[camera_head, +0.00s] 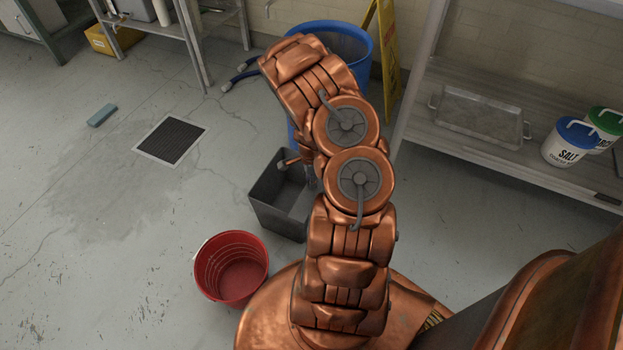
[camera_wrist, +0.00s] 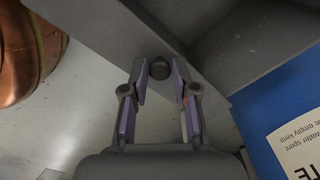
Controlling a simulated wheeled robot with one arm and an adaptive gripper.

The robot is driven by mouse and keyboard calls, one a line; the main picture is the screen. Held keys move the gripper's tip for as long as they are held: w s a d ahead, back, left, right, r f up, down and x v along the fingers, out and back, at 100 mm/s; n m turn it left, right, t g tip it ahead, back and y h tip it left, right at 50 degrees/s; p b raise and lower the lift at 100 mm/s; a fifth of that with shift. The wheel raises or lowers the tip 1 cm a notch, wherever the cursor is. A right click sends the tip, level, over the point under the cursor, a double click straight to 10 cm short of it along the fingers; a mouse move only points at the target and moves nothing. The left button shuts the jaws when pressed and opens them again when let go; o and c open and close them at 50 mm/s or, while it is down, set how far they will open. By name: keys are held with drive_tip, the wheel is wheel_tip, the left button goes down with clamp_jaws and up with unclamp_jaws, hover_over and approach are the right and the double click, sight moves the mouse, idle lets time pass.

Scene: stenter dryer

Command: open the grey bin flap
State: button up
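The grey bin (camera_head: 272,205) stands on the floor beside my arm, left of the blue barrel's base, with its right side hidden by the arm. In the wrist view a grey panel (camera_wrist: 105,35), seemingly the flap, bears a small round dark knob (camera_wrist: 159,69). My gripper (camera_wrist: 160,75) has its purple-padded fingers on either side of the knob, with small gaps showing. It is open around the knob, and no grip on it shows. The gripper is mostly hidden in the head view.
A red bucket (camera_head: 231,268) stands in front of the bin. A blue barrel (camera_head: 347,42) and a yellow sign (camera_head: 389,50) stand behind. A shelf (camera_head: 465,140) with a tray and tubs is at right. The floor at left is mostly clear, with a drain grate (camera_head: 170,141).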

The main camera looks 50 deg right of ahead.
clamp_jaws()
